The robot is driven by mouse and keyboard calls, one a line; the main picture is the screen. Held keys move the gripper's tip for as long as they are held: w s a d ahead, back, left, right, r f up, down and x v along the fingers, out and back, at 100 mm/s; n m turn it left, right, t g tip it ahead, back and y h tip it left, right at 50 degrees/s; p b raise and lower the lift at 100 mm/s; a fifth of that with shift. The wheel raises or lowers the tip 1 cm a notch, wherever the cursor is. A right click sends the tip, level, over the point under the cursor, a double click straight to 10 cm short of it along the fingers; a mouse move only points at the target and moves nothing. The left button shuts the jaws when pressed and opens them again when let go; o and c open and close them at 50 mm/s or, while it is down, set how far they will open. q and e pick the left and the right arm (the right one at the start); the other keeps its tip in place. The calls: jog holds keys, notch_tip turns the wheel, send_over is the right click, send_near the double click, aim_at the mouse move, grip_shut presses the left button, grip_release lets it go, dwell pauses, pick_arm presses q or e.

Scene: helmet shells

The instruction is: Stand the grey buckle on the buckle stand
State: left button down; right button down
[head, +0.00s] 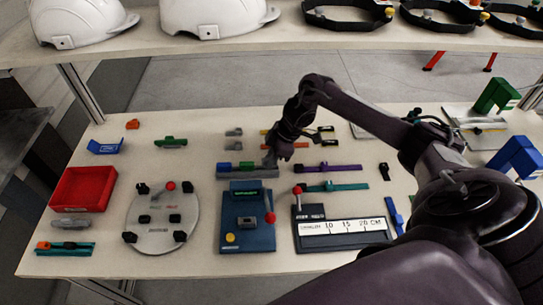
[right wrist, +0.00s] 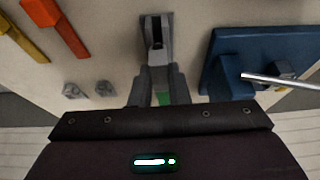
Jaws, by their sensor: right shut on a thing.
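The buckle stand (head: 248,179) is a long low grey rail in the middle of the table in the head view. Blue and green pieces stand on its left and middle parts. My right gripper (head: 271,161) is at the rail's right end, fingers pointing down. In the right wrist view the gripper (right wrist: 161,84) is shut on a grey piece, apparently the grey buckle (right wrist: 158,56), over the grey rail. The fingers hide much of it, and I cannot tell whether it touches the stand. A green piece shows between the fingers. My left gripper is not in view.
A blue press (head: 248,222) stands close in front of the stand. Two small grey parts (head: 234,132) lie behind it. Purple (head: 328,168) and teal (head: 335,187) straps lie to the right. A round fixture (head: 160,220) and red tray (head: 82,188) are left.

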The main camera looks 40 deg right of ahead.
jog(key=shift+f+b, duration=0.4)
jog(key=shift+f, duration=0.35)
jog(key=c, duration=1.3)
grip_release()
jog(key=shift+r, duration=0.1)
jog(key=b+v, duration=0.1)
jog(key=v, duration=0.6)
jog(key=shift+r, duration=0.3)
jog(key=shift+s, duration=0.15)
